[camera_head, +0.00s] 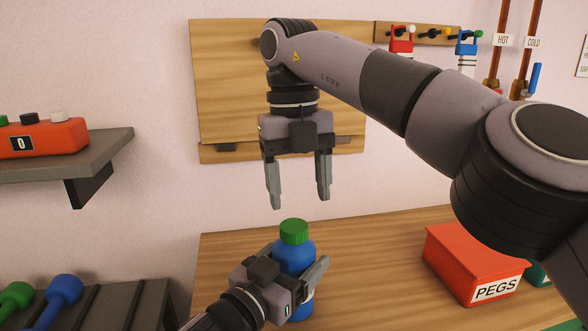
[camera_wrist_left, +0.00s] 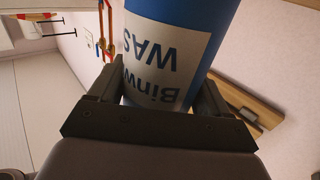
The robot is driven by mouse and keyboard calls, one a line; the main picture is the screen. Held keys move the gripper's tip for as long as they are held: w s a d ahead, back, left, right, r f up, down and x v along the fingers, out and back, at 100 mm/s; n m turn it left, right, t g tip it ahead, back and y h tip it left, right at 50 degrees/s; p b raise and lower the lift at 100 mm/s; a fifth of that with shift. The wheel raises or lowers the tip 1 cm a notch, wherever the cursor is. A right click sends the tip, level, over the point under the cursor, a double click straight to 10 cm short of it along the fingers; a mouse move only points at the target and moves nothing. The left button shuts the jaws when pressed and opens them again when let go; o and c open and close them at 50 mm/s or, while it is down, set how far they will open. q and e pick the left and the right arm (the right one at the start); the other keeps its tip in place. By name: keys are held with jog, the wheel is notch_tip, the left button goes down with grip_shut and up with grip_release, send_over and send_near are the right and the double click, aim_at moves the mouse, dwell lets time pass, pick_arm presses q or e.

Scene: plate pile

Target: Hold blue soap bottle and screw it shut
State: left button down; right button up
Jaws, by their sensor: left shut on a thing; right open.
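The blue soap bottle (camera_head: 293,254) stands upright over the wooden table in the head view, with a green cap (camera_head: 294,231) on top. My left gripper (camera_head: 309,278) is shut around the bottle's body from the lower left. In the left wrist view the blue bottle (camera_wrist_left: 207,22) with its white label (camera_wrist_left: 165,55) sits between the left fingers; the cap is out of that view. My right gripper (camera_head: 297,199) is open and empty, pointing down above the green cap, with a gap between its fingertips and the cap. How tightly the cap sits cannot be told.
A red box labelled PEGS (camera_head: 472,263) stands on the table (camera_head: 380,262) at the right. A grey shelf (camera_head: 98,150) with a red device (camera_head: 42,139) and a dark rack (camera_head: 110,300) with tools are at the left. A wooden board (camera_head: 225,80) hangs behind.

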aim_at(294, 225)
jog(key=n, duration=0.6)
jog(key=shift+a+r+n, duration=0.1)
jog(key=shift+r+n, duration=0.15)
jog(key=shift+n, duration=0.15)
jog(key=n, duration=0.6)
jog(key=shift+s+r+n, duration=0.1)
jog(key=shift+r+n, duration=0.2)
jog(key=n, duration=0.6)
jog(key=shift+a+r+n+t+y, duration=0.15)
jog(key=shift+r+n+t+y, duration=0.15)
jog(key=shift+r, duration=0.05)
jog(key=n, duration=0.6)
jog(key=shift+s+a+r, duration=0.1)
jog(key=shift+s+r, duration=0.05)
jog(key=shift+r, duration=0.2)
jog(key=shift+f, duration=4)
